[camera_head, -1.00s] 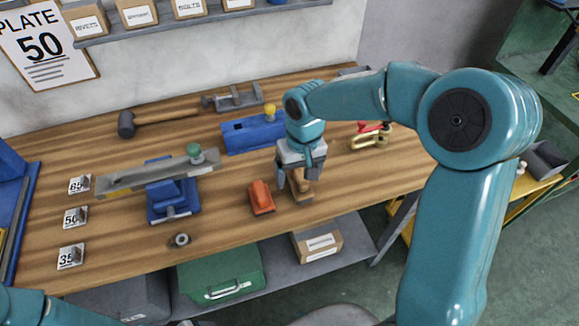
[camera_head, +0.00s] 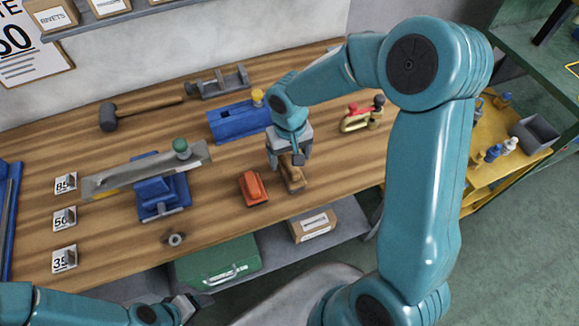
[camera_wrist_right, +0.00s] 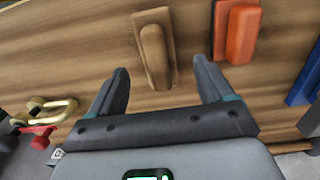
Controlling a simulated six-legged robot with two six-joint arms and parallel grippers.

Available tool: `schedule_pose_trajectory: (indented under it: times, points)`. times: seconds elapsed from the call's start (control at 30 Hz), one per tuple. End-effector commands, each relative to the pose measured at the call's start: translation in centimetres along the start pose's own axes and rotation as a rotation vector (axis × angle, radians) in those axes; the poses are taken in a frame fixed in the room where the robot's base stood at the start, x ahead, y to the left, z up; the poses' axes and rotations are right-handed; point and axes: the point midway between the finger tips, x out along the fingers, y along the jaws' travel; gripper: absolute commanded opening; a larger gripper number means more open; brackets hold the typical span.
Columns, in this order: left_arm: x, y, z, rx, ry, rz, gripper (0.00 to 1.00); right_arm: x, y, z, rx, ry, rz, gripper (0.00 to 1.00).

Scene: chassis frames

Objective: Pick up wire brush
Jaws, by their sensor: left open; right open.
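The wire brush (camera_head: 293,177) looks like a brown wooden block with a raised handle; it lies on the workbench, and no bristles show. It also appears in the right wrist view (camera_wrist_right: 155,45), upper middle, between the fingertips' lines. My right gripper (camera_head: 288,158) is open above the brush and hides its far end in the head view. In the right wrist view the two fingers (camera_wrist_right: 160,75) are spread on either side of the brush's near end, with nothing gripped. My left gripper (camera_head: 190,304) is low in front of the bench, away from the brush, open.
An orange block (camera_head: 253,188) lies just left of the brush. A blue vise-like tool (camera_head: 162,195) holds a long metal bar further left. A blue block (camera_head: 236,124) stands behind, and a red-and-gold clamp (camera_head: 360,117) lies to the right. The bench front edge is close.

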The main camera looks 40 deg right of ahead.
Motion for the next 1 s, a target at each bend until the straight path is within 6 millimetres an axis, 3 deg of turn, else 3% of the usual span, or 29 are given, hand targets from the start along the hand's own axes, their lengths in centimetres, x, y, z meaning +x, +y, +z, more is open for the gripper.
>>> schedule_pose_trajectory:
  times: [0.17, 0.43, 0.73, 0.9, 1.0]
  points:
    - [-0.4, 0.1, 0.0, 0.000, -0.001, 0.000, 0.69, 1.3, 0.1, -0.1, 0.000, -0.004, 0.000, 0.81]
    - [-1.3, 0.5, 0.0, 0.000, 0.000, 0.000, 0.69, 5.4, 0.2, -0.3, -0.002, -0.004, -0.001, 0.81]
    - [-1.3, 0.5, 0.1, 0.000, -0.001, 0.000, 0.69, 6.0, 0.2, -0.5, -0.001, 0.000, -0.002, 0.81]
    - [-1.3, 0.5, 0.1, 0.000, -0.001, 0.000, 0.69, 6.0, 0.2, -0.5, -0.002, 0.000, -0.002, 0.26]
    - [-1.3, 0.5, 0.1, 0.000, 0.000, 0.000, 0.69, 6.0, 0.2, -0.4, -0.002, 0.000, -0.001, 0.17]
